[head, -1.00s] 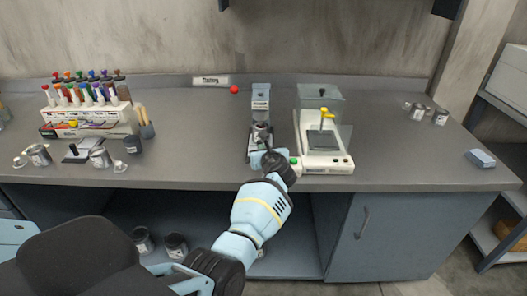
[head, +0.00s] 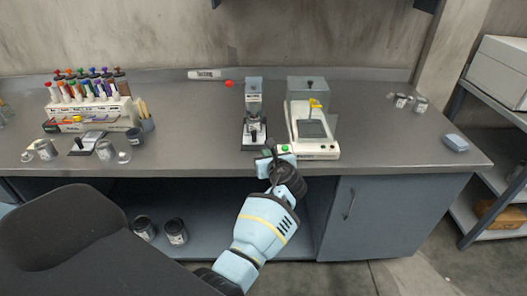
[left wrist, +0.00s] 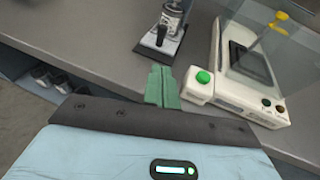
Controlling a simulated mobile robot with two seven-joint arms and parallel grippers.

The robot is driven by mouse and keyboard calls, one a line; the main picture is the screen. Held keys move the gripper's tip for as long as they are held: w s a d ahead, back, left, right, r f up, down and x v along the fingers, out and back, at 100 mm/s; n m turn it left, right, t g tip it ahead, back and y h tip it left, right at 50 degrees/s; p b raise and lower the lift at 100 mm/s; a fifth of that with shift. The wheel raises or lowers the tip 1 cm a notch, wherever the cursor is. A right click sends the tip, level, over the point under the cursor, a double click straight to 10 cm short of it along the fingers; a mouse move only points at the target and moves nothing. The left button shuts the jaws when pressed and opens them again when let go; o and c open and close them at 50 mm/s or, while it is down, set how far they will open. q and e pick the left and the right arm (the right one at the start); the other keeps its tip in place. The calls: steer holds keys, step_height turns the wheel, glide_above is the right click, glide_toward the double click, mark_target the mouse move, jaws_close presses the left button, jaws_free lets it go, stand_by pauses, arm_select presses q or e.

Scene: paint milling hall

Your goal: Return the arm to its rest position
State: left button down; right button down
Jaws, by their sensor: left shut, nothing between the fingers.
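My left arm reaches up from the bottom of the head view. Its gripper (head: 270,158) is at the front edge of the bench, just in front of the small grey stand machine and the white balance. In the left wrist view its green fingers (left wrist: 163,87) are together with nothing between them. They appear in front of the base of the stand machine (left wrist: 165,40) and left of the balance's green button (left wrist: 203,77). My right gripper is not in view.
The stand machine (head: 254,97) and the balance (head: 316,150) with its clear shield stand on the bench (head: 385,150). A rack of colourful bottles (head: 90,112) and several jars are at the left. A blue-grey block (head: 455,142) lies at the right. The bench between balance and block is clear.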

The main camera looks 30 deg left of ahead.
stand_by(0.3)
arm_select(q)
steer(key=s+d+f+n+h, duration=0.25)
steer(key=s+f+n, duration=0.25)
steer(key=s+f, duration=0.5)
steer(key=s+d+f+n+h, duration=0.2)
steer(key=s+f+n+h, duration=0.25)
steer(key=s+f, duration=0.5)
steer(key=s+d+f+n+h, duration=0.1)
steer(key=s+d+n+h, duration=0.1)
steer(key=s+d+n, duration=0.2)
steer(key=s+d+f+n+h, duration=0.2)
steer(key=s+n, duration=0.9)
steer(key=s, duration=0.8)
steer(key=d+h, duration=0.1)
steer(key=d, duration=0.1)
steer(key=shift+s+d+g+h, duration=0.3)
steer(key=shift+d+g, duration=0.1)
